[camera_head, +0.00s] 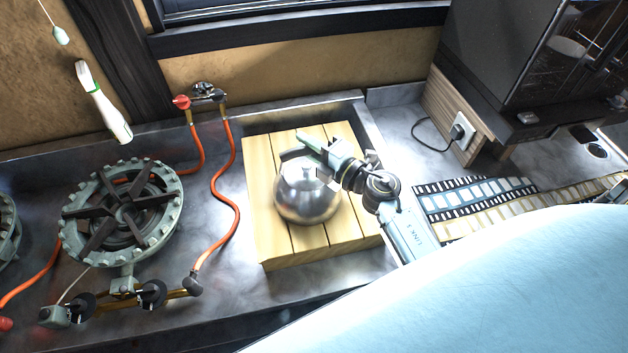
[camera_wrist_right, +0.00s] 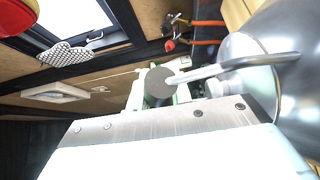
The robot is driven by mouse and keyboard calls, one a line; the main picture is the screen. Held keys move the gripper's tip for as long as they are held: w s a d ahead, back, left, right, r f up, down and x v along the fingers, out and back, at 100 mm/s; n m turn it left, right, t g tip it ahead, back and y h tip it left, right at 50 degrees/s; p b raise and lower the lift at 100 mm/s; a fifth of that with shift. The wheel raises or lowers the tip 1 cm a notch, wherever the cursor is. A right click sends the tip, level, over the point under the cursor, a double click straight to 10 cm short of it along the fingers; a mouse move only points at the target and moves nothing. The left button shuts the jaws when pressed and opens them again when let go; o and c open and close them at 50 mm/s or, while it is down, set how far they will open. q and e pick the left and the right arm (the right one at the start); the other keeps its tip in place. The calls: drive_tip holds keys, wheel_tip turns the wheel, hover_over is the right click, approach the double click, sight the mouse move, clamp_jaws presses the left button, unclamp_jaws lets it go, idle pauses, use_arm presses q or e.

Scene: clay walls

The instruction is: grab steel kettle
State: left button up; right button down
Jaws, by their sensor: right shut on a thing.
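The steel kettle (camera_head: 308,204) stands on a slatted wooden board (camera_head: 262,215) on the metal counter. My right gripper (camera_head: 318,162) reaches in from the right and is shut at the top of the kettle, around its handle area. In the right wrist view the kettle's shiny body (camera_wrist_right: 300,75) fills the right edge, and a thin metal bar (camera_wrist_right: 235,64) runs from it toward the gripper. The exact contact is hard to see, as the gripper covers part of the kettle's top. My left gripper is not in view.
A gas burner (camera_head: 120,212) stands left of the board, with an orange hose (camera_head: 238,212) between them. A dark oven-like appliance (camera_head: 510,50) stands at the upper right. A film-strip-patterned mat (camera_head: 470,195) lies right of my arm. A window and wall close off the back.

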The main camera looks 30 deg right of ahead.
drive_tip(key=shift+r, duration=0.2)
drive_tip(key=shift+r, duration=0.1)
